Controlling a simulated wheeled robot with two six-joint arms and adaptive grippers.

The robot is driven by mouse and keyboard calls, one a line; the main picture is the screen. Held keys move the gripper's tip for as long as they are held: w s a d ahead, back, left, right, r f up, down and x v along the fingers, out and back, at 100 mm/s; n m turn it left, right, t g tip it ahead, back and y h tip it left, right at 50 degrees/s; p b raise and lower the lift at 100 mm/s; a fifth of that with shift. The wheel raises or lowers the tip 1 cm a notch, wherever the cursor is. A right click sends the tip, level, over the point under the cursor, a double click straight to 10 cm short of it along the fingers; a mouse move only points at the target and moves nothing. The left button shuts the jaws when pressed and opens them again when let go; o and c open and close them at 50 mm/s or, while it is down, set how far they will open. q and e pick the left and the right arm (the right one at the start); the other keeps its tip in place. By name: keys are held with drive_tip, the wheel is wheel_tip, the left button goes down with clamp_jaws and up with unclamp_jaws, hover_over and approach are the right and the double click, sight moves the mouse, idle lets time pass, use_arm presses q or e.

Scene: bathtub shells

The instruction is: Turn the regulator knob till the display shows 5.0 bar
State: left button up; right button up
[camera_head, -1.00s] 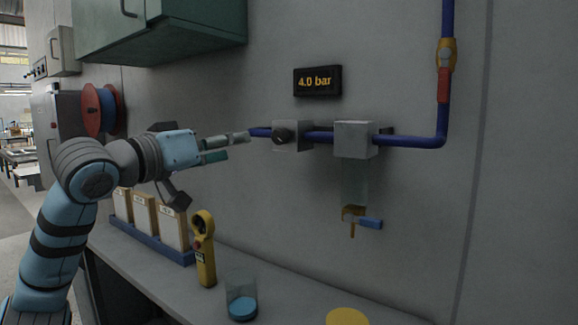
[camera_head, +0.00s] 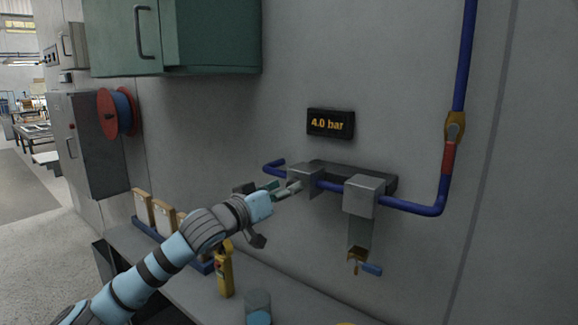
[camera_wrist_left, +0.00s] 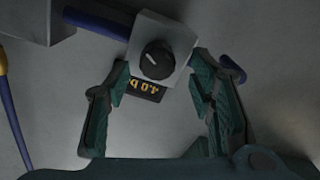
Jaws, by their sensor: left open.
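The display (camera_head: 330,124) on the wall reads 4.0 bar. In the left wrist view the same display (camera_wrist_left: 145,90) appears upside down and partly covered. The regulator knob (camera_wrist_left: 157,60) is round and black with a pale pointer mark, on the front of a grey regulator block (camera_wrist_left: 180,38). The block also shows in the head view (camera_head: 306,176), but the knob is hidden there behind my fingers. My left gripper (camera_head: 286,188) is open, its fingertips close to the block. In the left wrist view its fingers (camera_wrist_left: 160,76) stand apart on either side of the knob, with no contact visible. My right gripper is out of view.
A blue pipe (camera_head: 410,207) runs through the block to a second grey block (camera_head: 362,196) with a clear bowl and a blue-handled drain below. A yellow handheld device (camera_head: 225,274) and a glass (camera_head: 258,306) stand on the bench. A green cabinet (camera_head: 215,35) hangs above left.

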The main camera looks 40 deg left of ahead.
use_arm(q)
drive_tip(key=shift+w+d+f, duration=0.15)
drive_tip(key=shift+w+d, duration=0.1)
drive_tip(key=shift+w, duration=0.5)
drive_tip(key=c, duration=1.2)
drive_tip(key=shift+o, duration=0.2)
drive_tip(key=shift+a, duration=0.1)
drive_tip(key=shift+p, duration=0.35)
drive_tip(key=shift+m+p, duration=2.65)
drive_tip(key=shift+m, duration=0.35)
